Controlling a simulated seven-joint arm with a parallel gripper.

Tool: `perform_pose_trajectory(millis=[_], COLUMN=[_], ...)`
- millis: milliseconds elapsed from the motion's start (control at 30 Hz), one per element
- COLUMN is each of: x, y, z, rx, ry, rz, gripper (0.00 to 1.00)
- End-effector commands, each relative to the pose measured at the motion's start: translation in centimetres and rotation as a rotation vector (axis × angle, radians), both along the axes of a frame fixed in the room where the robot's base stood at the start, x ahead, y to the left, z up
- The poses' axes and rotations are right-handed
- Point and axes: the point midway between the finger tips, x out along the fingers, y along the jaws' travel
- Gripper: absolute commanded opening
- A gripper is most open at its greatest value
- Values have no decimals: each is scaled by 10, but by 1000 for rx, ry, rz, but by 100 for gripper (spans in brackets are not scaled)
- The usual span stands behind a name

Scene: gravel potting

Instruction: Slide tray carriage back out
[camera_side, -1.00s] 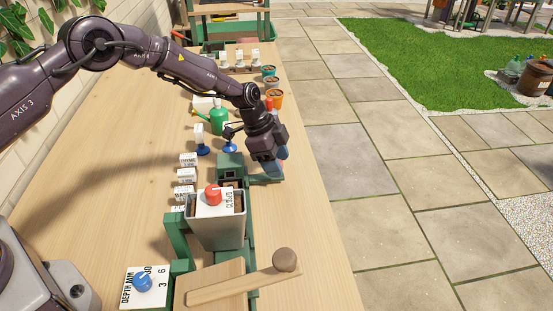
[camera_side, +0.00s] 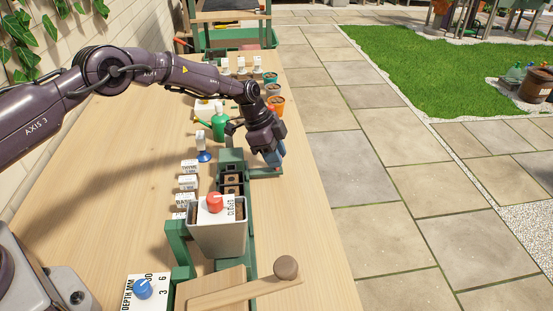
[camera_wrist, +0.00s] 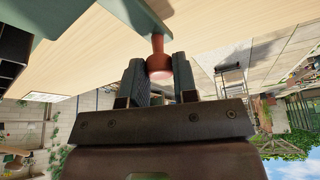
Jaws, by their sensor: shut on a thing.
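The green tray carriage (camera_side: 231,156) sits on the bench and extends out from under the grey hopper (camera_side: 219,236). Square dark cells of a tray (camera_side: 231,179) show between its far end and the hopper; the rest is hidden beneath the hopper. A green side arm (camera_side: 262,173) reaches right from the carriage and carries a reddish knob handle, clear in the wrist view (camera_wrist: 159,67). My gripper (camera_side: 276,160) points down over the end of this arm. Its fingers (camera_wrist: 158,78) are shut around the reddish knob.
A red knob (camera_side: 215,203) on a white label plate tops the hopper. A wooden lever (camera_side: 245,288) with a round end lies in front. A blue depth dial (camera_side: 143,289) is at lower left.

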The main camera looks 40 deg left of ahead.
Motion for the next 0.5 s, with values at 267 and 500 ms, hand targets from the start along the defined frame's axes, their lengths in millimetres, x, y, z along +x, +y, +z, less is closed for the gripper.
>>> perform_pose_trajectory(millis=[267,500], x=[0,0], y=[0,0], z=[1,1], rx=[-3,-1], ry=[-2,0], rz=[1,1], gripper=[36,52])
